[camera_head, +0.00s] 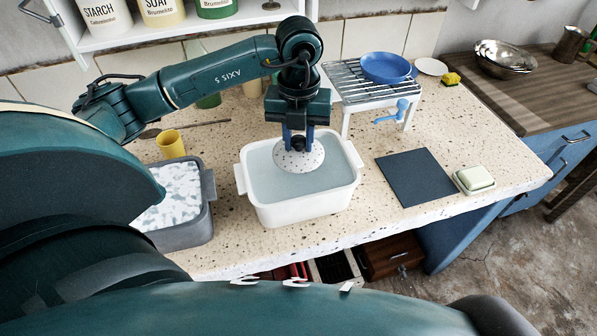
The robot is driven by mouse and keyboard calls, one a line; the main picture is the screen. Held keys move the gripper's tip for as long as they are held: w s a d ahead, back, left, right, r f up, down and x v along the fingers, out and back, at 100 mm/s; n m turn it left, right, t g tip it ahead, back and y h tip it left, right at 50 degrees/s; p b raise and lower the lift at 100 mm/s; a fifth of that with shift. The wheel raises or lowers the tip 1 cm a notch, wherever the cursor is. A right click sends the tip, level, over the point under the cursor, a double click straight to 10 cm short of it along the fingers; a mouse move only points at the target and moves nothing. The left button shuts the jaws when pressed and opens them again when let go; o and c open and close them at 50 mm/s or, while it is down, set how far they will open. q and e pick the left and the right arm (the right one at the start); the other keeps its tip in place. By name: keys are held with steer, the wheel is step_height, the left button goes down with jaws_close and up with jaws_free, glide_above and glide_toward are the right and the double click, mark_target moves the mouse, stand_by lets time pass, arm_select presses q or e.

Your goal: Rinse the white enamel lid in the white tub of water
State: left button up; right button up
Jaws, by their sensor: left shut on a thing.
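The white tub (300,210) stands on the speckled stone counter and holds greyish water (262,180). My left gripper (298,144) points down over the tub, shut on the knob of the white enamel lid (299,160). The lid is round and speckled, and lies roughly level at the water, within the tub's rim toward its back. I cannot tell how much of its underside is in the water. My right gripper is not in view.
A grey tub of suds (207,225) stands left of the white tub, with a yellow cup (171,144) behind it. To the right are a dark mat (416,178), a soap dish (474,180) and a rack (350,82) bearing a blue pan (386,67). Shelf jars (160,10) stand behind my arm.

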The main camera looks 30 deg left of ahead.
mark_target(299, 139)
arm_select(q)
steer(key=shift+r+p, duration=1.45)
steer(key=shift+r, duration=0.6)
